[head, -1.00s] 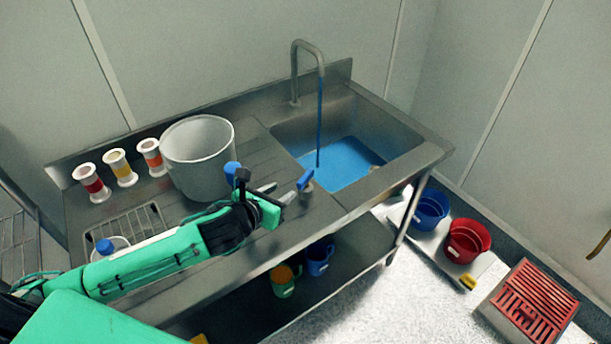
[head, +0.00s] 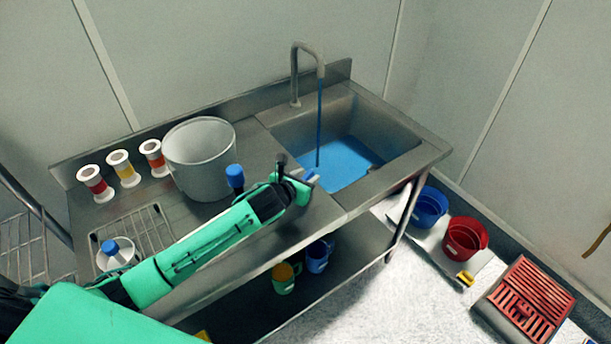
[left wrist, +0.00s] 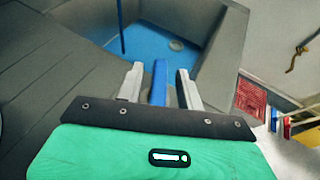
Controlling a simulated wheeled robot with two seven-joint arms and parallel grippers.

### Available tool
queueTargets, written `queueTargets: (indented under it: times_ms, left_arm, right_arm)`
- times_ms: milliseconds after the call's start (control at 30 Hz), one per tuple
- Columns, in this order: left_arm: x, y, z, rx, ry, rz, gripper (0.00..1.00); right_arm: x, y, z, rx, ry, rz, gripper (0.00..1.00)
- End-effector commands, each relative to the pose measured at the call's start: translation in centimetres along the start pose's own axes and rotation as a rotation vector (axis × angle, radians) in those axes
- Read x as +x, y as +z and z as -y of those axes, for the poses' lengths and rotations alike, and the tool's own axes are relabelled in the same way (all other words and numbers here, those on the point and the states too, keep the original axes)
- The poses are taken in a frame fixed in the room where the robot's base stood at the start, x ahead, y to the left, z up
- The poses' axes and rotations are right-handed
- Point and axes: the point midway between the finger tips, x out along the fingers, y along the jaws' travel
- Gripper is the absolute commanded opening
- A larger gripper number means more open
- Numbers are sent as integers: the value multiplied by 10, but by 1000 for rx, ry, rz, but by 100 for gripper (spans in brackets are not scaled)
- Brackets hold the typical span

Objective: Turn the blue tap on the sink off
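The blue tap handle (left wrist: 159,82) stands on the counter in front of the sink. In the left wrist view it lies between the two fingers of my left gripper (left wrist: 158,86), with a gap on each side. In the head view the handle (head: 312,178) is partly hidden by my left gripper (head: 298,180). My left gripper is open around it. Blue liquid (head: 319,125) runs from the grey curved spout (head: 308,48) into the sink basin (head: 390,125), where a blue pool (head: 345,160) lies. My right gripper is in neither view.
A large grey pot (head: 200,160) stands left of the sink. Several white spools (head: 124,168) stand behind it to the left. Cups (head: 285,277) sit on the lower shelf. Blue (head: 429,207) and red (head: 465,238) buckets and a red grate (head: 532,300) lie to the right.

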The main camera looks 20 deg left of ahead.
Motion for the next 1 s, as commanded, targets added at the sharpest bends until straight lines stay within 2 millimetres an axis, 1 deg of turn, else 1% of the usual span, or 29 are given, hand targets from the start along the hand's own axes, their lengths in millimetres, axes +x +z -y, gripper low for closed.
queueTargets:
  times_ms: [267,300,367,400,467,500,767,1000]
  left_arm:
    - [2,0,0,0,0,0,37]
    - [2,0,0,0,0,0,35]
    - [2,0,0,0,0,0,24]
    - [2,0,0,0,0,-1,16]
    - [2,0,0,0,0,-1,4]
    - [2,0,0,0,0,-1,0]
    - [1,0,0,-6,12,-1,0]
    - [1,2,1,-39,91,-2,0]
  right_arm:
    - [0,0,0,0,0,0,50]
    - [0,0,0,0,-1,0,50]
    - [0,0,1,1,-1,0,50]
    - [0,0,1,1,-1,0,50]
    - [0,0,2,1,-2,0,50]
    - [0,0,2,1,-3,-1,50]
    - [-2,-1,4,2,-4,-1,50]
    - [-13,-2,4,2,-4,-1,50]
